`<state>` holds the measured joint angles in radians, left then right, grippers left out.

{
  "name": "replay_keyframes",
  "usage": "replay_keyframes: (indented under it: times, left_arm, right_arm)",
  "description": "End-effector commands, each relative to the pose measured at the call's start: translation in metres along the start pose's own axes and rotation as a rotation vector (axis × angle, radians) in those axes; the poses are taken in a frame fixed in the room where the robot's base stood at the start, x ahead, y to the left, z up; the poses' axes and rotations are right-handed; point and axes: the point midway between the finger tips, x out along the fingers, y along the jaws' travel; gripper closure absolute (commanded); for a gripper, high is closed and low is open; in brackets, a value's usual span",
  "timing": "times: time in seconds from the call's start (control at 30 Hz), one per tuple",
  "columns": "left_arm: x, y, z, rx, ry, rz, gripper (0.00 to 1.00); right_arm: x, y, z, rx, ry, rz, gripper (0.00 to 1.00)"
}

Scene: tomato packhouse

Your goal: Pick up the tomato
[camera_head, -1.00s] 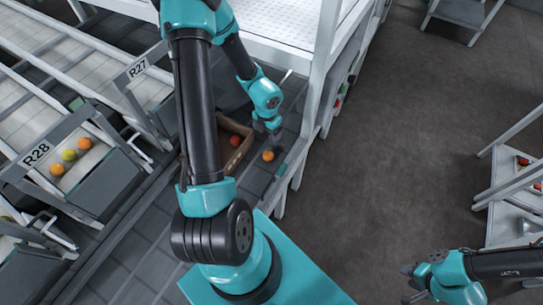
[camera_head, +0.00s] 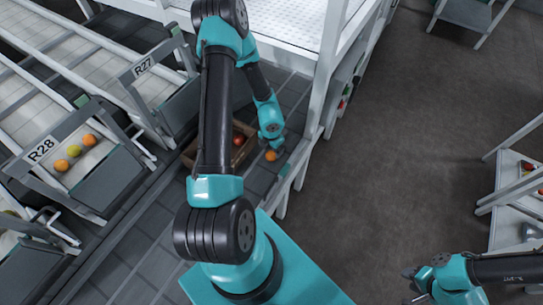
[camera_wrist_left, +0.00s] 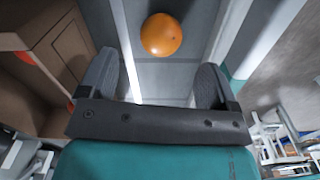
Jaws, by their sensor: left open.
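An orange tomato (camera_head: 271,155) lies on the grey conveyor, just right of a cardboard box. In the left wrist view the tomato (camera_wrist_left: 161,34) sits at the top, beyond the fingertips and roughly between their lines. My left gripper (camera_head: 271,142) is just above and beside the tomato. In the left wrist view its two fingers (camera_wrist_left: 155,78) are wide apart with nothing between them. My right gripper (camera_head: 413,286) is at the lower right over the floor, far from the tomato, its fingers apart and empty.
The cardboard box (camera_head: 247,150) holds a red tomato (camera_head: 238,139); its wall (camera_wrist_left: 62,55) stands close left of my left gripper. A white rack post (camera_head: 325,70) rises to the right. Chutes marked R27 and R28 (camera_head: 42,150) are at the left, R28 with several tomatoes.

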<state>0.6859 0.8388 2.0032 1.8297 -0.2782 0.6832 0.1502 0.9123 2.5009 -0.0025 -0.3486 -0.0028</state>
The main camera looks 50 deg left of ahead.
Motion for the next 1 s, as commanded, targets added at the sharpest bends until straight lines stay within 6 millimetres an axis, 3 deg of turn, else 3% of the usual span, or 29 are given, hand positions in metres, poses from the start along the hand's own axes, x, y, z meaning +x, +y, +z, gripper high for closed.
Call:
replay_keyframes:
  times: [0.53, 1.0]
  left_arm:
    - [0.012, 0.0, 0.0, 0.001, 0.0, 0.0, 0.16]
    - [0.059, -0.001, 0.002, -0.001, 0.0, 0.0, 0.16]
  right_arm:
    - [0.0, 0.0, 0.0, 0.0, 0.0, 0.0, 0.62]
    - [0.0, 0.0, 0.0, 0.0, 0.0, 0.0, 0.62]
